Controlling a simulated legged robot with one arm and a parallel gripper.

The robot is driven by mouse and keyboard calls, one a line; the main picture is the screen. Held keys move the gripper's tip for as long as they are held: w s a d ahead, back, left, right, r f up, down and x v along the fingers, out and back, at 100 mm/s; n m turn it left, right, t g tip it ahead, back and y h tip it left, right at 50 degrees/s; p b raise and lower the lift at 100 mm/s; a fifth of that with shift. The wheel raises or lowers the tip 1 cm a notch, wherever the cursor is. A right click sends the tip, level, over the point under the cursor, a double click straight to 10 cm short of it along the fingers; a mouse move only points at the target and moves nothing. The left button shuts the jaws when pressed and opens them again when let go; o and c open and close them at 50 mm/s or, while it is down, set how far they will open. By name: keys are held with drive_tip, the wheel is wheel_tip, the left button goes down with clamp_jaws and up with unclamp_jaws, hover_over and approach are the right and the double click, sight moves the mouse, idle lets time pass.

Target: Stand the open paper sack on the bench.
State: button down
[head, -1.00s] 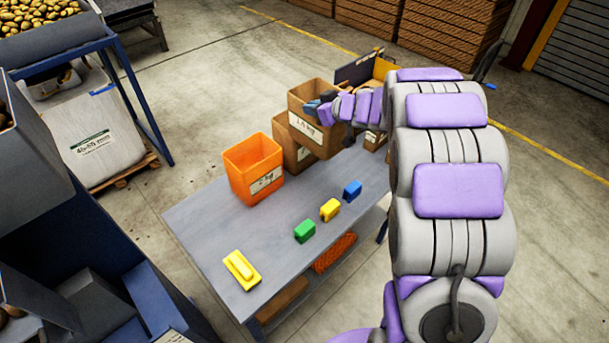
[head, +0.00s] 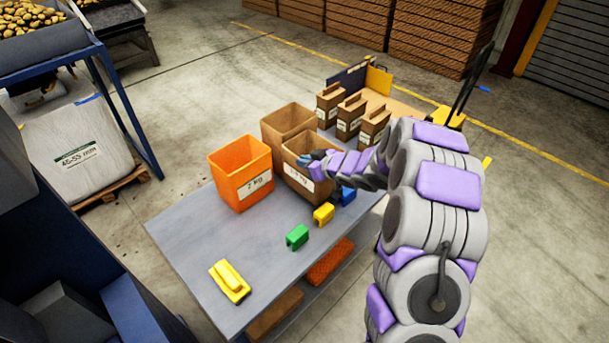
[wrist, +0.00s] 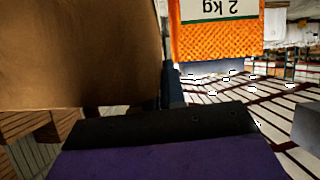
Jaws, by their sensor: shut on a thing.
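An open brown paper sack (head: 297,173) with a white label is upright, mouth up, at the back right part of the grey bench (head: 200,245). My gripper (head: 308,160) is shut on the sack's upper right side. I cannot tell whether its base touches the bench. In the wrist view the sack (wrist: 80,55) fills the upper left, close to my gripper (wrist: 165,105); the fingertips are mostly hidden there.
An orange bin (head: 243,190) marked 2 kg stands just left of the sack. Another open brown sack (head: 285,124) stands behind it. Green (head: 297,237), yellow (head: 323,214) and blue (head: 347,196) blocks lie in front. A yellow item (head: 230,281) lies front left.

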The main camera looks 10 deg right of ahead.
sight(298, 170)
drive_tip(key=shift+d+f, duration=0.15)
drive_tip(key=shift+f, duration=0.1)
drive_tip(key=f, duration=0.1)
drive_tip(key=f+b, duration=0.1)
drive_tip(key=f, duration=0.1)
drive_tip(key=shift+a+f, duration=0.3)
drive_tip(key=shift+f, duration=0.1)
drive_tip(key=c, duration=1.2)
unclamp_jaws()
drive_tip(key=shift+d, duration=0.2)
